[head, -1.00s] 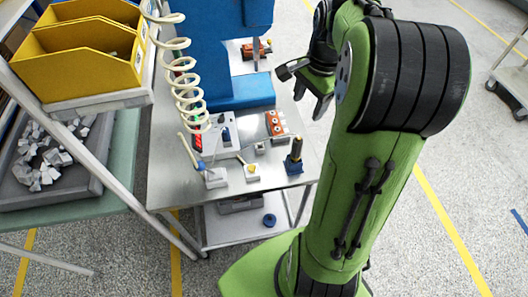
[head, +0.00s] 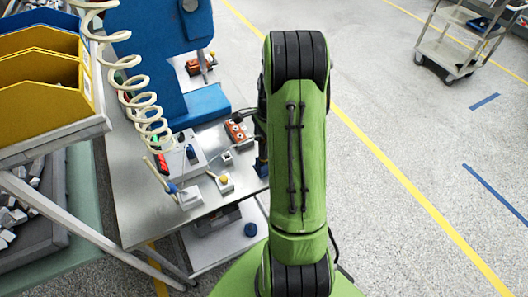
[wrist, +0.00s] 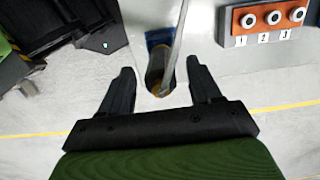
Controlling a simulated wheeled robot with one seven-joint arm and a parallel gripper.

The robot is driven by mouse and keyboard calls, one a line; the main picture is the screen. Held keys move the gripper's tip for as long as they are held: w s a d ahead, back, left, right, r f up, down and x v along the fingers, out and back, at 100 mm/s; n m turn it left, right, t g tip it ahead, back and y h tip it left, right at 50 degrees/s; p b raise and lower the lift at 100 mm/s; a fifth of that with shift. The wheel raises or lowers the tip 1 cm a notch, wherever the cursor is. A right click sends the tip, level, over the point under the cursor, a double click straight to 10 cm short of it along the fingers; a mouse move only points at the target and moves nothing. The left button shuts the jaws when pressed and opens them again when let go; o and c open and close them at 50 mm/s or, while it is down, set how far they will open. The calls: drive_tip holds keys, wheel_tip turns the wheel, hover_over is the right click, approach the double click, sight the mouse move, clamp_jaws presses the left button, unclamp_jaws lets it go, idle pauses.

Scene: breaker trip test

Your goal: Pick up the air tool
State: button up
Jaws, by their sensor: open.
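A dark upright tool with a brass-coloured end, likely the air tool (wrist: 156,72), stands at a blue block (wrist: 156,38) in the wrist view. In the head view the tool (head: 262,166) shows only in part at the bench's right edge, beside my arm. My gripper (wrist: 160,67) is open, with its fingers on either side of the tool in the picture. I see no contact, and the gap in depth is unclear. A thin grey strip crosses in front of the tool. My arm hides most of the gripper in the head view.
The metal bench (head: 150,210) carries an orange box with three numbered round fittings (wrist: 268,18), also visible in the head view (head: 238,133). A cream coiled hose (head: 140,100) hangs over its left part. Yellow bins (head: 45,95) stand at left.

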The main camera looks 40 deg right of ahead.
wheel_tip(320, 180, down, 2)
drive_tip(key=shift+w+a+f, duration=0.1)
drive_tip(key=shift+a, duration=0.05)
drive_tip(key=c, duration=1.1)
